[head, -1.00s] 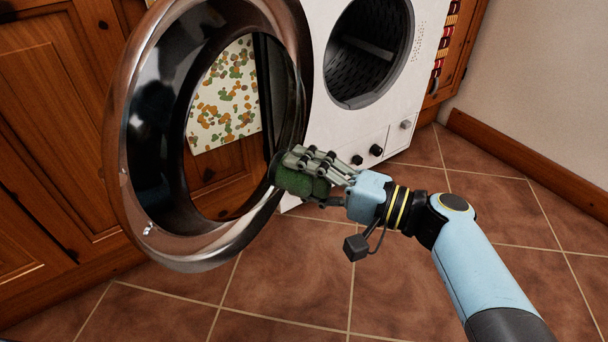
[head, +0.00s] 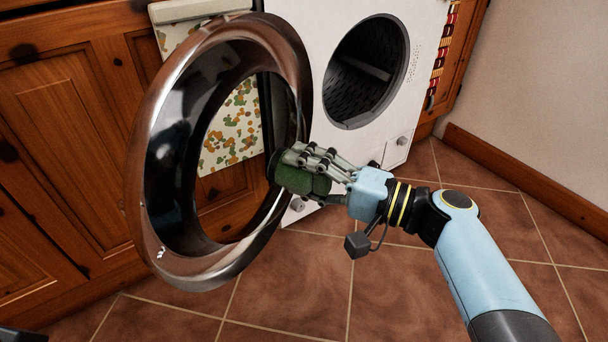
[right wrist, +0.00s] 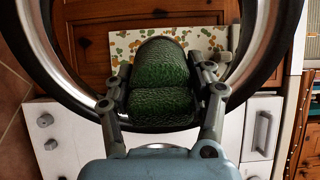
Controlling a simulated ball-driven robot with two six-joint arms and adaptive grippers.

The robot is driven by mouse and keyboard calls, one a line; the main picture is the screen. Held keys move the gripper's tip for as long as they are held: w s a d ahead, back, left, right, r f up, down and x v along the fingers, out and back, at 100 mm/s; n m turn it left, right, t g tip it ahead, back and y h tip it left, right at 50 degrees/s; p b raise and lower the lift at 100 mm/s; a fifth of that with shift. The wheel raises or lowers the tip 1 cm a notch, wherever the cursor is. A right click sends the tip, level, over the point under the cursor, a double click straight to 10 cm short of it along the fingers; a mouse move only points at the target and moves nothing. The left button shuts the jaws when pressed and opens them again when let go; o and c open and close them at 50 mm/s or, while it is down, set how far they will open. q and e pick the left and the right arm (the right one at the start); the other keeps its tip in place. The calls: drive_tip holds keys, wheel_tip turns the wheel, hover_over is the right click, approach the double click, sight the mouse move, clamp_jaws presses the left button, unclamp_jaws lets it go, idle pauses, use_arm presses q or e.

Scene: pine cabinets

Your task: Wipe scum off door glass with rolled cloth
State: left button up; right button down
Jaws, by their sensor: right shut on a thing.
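The round washing-machine door (head: 150,190) stands open at the left of the head view, with a wide chrome rim and a dark inner ring. Its glass (head: 225,180) fills the middle; I cannot make out scum on it. My right gripper (head: 300,172) is shut on the rolled green cloth (head: 290,183), at the right side of the door's ring. In the right wrist view the cloth (right wrist: 160,85) sits between both fingers, in front of the door ring (right wrist: 265,50). Whether it touches the glass is unclear.
The white machine (head: 300,40) with its open dark drum (head: 365,75) stands behind the door. Wooden cabinets (head: 60,130) fill the left, and a patterned towel (head: 235,125) hangs behind the door. The tiled floor (head: 290,280) is clear.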

wheel_tip(320, 180, up, 3)
drive_tip(key=shift+f+p, duration=0.2)
drive_tip(key=shift+p, duration=0.35)
use_arm(q)
drive_tip(key=shift+w+r, duration=0.25)
drive_tip(key=shift+r, duration=0.75)
use_arm(e)
drive_tip(key=shift+f, duration=0.15)
drive_tip(key=shift+s+d+f, duration=0.1)
drive_tip(key=shift+s+d, duration=0.1)
drive_tip(key=shift+d, duration=0.1)
use_arm(q)
drive_tip(key=shift+r, duration=0.2)
use_arm(e)
drive_tip(key=v, duration=0.6)
drive_tip(key=shift+d, duration=0.15)
